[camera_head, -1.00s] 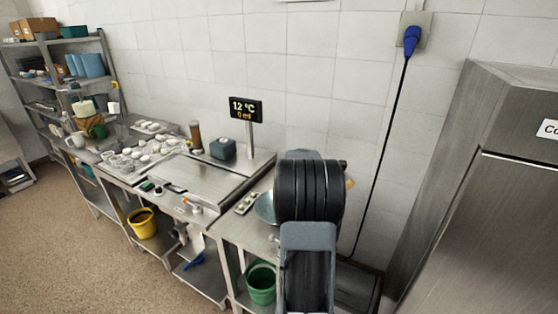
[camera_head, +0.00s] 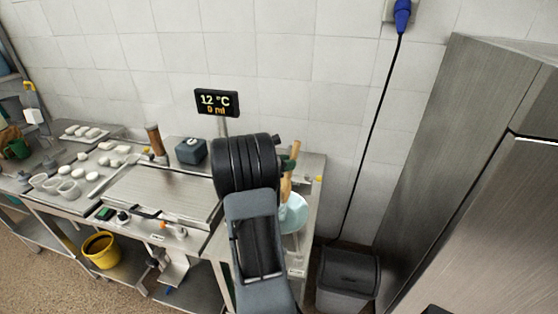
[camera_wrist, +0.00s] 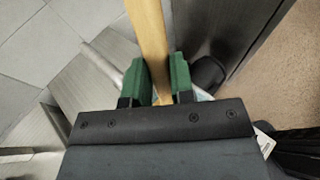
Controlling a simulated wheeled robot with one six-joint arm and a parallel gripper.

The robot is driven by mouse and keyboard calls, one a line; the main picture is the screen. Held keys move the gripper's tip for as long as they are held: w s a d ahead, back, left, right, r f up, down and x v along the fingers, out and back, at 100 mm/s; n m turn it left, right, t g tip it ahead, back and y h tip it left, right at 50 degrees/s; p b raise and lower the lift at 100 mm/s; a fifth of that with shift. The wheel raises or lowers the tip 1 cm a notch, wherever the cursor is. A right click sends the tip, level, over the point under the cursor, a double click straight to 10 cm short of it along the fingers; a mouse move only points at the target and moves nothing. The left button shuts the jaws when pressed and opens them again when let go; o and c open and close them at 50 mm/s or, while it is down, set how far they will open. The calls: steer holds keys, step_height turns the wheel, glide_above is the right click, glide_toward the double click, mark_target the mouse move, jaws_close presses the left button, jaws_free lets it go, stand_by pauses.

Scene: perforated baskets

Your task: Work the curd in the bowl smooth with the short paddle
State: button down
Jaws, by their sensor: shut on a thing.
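My gripper (camera_wrist: 160,82) has green fingers shut on the wooden paddle (camera_wrist: 148,30), whose pale shaft runs up between them in the wrist view. In the head view the paddle (camera_head: 286,186) stands steeply, just right of my dark arm, with a green finger beside its upper part. The pale blue bowl (camera_head: 294,214) is on the steel bench at the paddle's lower end, partly hidden by my arm. I cannot tell whether the paddle's tip is inside the bowl. No curd can be made out.
A steel bench with a flat tray (camera_head: 160,195) lies to the left, with white lumps and small cups beyond it. A display (camera_head: 216,102) reads 12 °C and 0 ml. A grey bin (camera_head: 347,275) and a tall steel cabinet (camera_head: 450,150) stand at the right.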

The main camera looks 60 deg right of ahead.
mark_target(286, 178)
steer(key=shift+w+a+f+b, duration=0.1)
steer(key=shift+f+b, duration=0.8)
steer(key=shift+f, duration=0.4)
steer(key=shift+f+b, duration=1.25)
steer(key=shift+f, duration=0.5)
steer(key=shift+f, duration=0.1)
steer(key=shift+s, duration=0.2)
steer(key=shift+s+a, duration=0.2)
steer(key=shift+s, duration=0.15)
steer(key=shift+w, duration=0.1)
steer(key=shift+w+d+f, duration=0.15)
steer(key=shift+w+d, duration=0.25)
steer(key=shift+w, duration=0.3)
steer(key=shift+s+a, duration=0.15)
steer(key=shift+s, duration=0.05)
